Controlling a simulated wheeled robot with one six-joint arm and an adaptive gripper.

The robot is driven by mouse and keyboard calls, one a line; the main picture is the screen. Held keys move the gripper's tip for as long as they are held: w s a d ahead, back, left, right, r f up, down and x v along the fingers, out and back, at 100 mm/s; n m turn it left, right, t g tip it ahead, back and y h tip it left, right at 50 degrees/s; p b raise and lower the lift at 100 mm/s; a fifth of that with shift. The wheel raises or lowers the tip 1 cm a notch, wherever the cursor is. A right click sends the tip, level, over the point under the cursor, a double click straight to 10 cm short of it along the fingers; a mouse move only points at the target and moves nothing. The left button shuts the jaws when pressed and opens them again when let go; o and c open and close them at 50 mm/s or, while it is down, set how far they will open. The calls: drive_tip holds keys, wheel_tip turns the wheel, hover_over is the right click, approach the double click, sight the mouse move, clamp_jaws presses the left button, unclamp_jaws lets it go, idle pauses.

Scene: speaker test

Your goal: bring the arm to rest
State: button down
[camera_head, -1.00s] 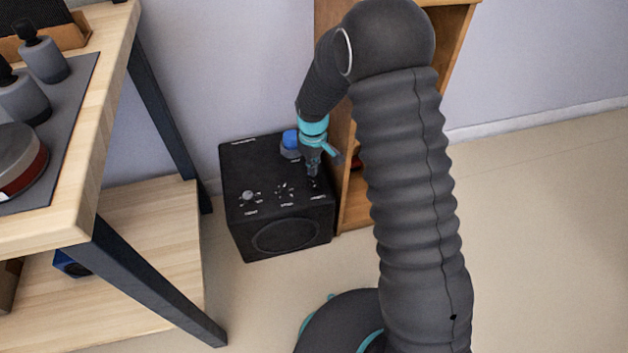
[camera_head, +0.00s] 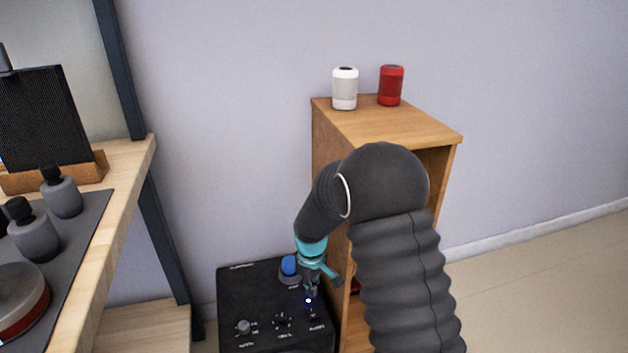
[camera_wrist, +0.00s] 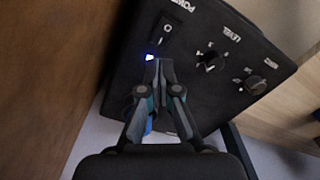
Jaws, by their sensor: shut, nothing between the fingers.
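My gripper (camera_head: 311,288) is shut and empty, with its arm bent down over a black speaker box (camera_head: 245,295). In the wrist view the closed fingertips (camera_wrist: 159,66) are just beside a small lit blue-white light (camera_wrist: 149,57) and below the power rocker switch (camera_wrist: 171,32). I cannot tell whether the tips touch the panel. The level knob (camera_wrist: 212,58) and another knob (camera_wrist: 256,85) are to the right. A blue-topped object (camera_head: 289,266) stands on the box beside the gripper, partly hidden by it.
A wooden cabinet (camera_head: 390,122) stands close right of the box, with a white speaker (camera_head: 345,88) and a red speaker (camera_head: 391,85) on top. A wooden table (camera_head: 118,185) with grey bottles (camera_head: 62,192) is on the left. Floor is open at right (camera_head: 540,260).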

drive_tip(key=shift+s, duration=0.1)
drive_tip(key=shift+m+g, duration=0.6)
drive_tip(key=shift+m, duration=0.3)
drive_tip(key=s, duration=0.1)
drive_tip(key=s+d, duration=0.1)
drive_tip(key=s+f, duration=0.1)
drive_tip(key=shift+s+d, duration=0.15)
drive_tip(key=shift+s, duration=0.25)
drive_tip(key=s+d+r+m+t, duration=0.2)
drive_tip(key=s+d+r, duration=0.3)
drive_tip(key=s+r, duration=0.3)
drive_tip(key=s+d+r+m+t, duration=0.2)
drive_tip(key=s+d+r, duration=0.3)
drive_tip(key=s+r, duration=0.3)
drive_tip(key=s+d+r+m+t, duration=0.2)
drive_tip(key=s+d+r, duration=0.3)
drive_tip(key=r, duration=0.9)
drive_tip(key=shift+s+d+m+t, duration=0.15)
drive_tip(key=shift+s+m+t, duration=0.4)
drive_tip(key=shift+s, duration=1.05)
